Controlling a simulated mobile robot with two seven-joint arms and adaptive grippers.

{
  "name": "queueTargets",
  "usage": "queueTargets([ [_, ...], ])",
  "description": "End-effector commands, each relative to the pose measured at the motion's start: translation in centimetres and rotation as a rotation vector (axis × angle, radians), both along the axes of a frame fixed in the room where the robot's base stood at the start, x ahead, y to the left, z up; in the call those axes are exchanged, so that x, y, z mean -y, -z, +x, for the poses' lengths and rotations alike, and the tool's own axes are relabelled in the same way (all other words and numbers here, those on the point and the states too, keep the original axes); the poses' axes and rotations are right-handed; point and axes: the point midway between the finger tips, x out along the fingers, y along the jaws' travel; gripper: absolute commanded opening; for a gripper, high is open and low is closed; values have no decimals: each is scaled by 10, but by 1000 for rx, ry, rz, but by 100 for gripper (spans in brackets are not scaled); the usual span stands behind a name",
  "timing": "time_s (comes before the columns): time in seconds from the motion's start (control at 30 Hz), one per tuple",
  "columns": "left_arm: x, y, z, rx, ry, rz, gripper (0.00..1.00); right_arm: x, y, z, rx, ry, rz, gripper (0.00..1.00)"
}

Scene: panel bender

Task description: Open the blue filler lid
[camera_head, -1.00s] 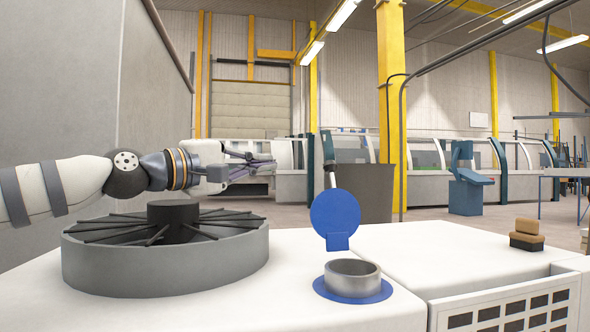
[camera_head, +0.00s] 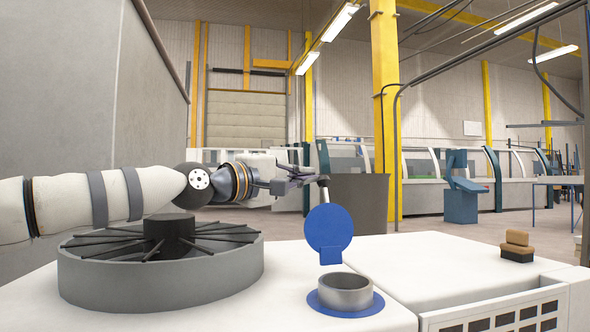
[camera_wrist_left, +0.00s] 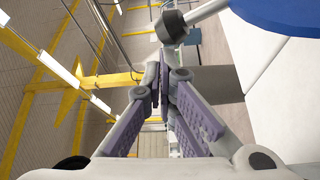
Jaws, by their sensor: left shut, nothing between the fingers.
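The blue filler lid (camera_head: 328,228) is a round disc standing upright above the grey metal filler neck (camera_head: 345,292), which sits in a blue ring on the white top. The neck's mouth is uncovered. A pale rod with a dark knob joins the lid; in the left wrist view the knob (camera_wrist_left: 168,27) is just beyond my fingertips and the lid (camera_wrist_left: 280,14) is at top right. My left gripper (camera_head: 303,181) is shut and empty, up and to the left of the lid, close to the rod. Contact is not clear. My right gripper is out of view.
A round grey ribbed fan housing (camera_head: 160,278) stands on the white top at the left, under my left arm. A brush-like brown and black block (camera_head: 517,247) lies at the right. A grey bin (camera_head: 360,205) stands behind the lid. The right top is mostly clear.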

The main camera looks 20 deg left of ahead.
Motion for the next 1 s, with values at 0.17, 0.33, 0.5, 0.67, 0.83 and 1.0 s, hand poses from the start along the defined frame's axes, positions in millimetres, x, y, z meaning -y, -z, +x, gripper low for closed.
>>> queueTargets([
  [0.17,1,4,0,-5,1,-1,0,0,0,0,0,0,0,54],
  [0.33,2,2,-2,5,2,6,0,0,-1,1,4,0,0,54],
  [0.5,15,-11,-24,133,3,87,0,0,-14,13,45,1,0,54],
  [0.67,21,-9,-30,185,0,126,0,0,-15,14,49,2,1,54],
  [0.83,21,-6,-29,182,0,127,0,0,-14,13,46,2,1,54],
  [1.0,21,-7,-29,183,0,126,0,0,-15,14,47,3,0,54],
])
